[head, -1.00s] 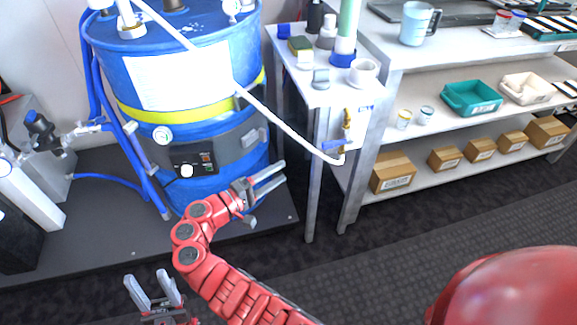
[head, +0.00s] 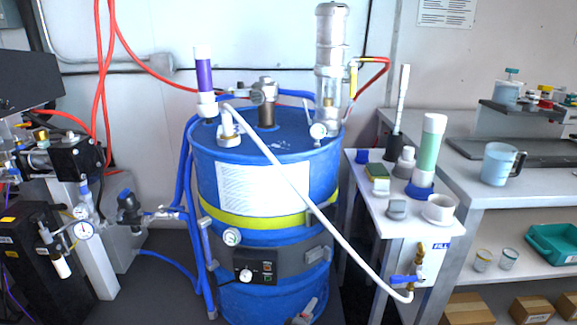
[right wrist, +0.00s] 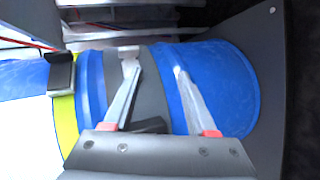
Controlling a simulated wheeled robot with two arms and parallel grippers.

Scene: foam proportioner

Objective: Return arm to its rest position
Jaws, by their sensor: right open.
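My right gripper (head: 302,314) just shows at the bottom edge of the head view, in front of the lower part of a blue drum (head: 258,302). In the right wrist view its two fingers (right wrist: 154,64) are spread apart with nothing between them. The blue drum (right wrist: 222,85) and its grey band lie beyond the fingers; I cannot tell the exact gap. The rest of my right arm is below the head view. My left gripper is not in view.
A white hose (head: 315,210) slopes from the drum top to a blue-handled valve (head: 406,279) by the side table (head: 375,205). A shelf unit (head: 540,200) stands at right. Black equipment (head: 30,255) and gauges stand at left.

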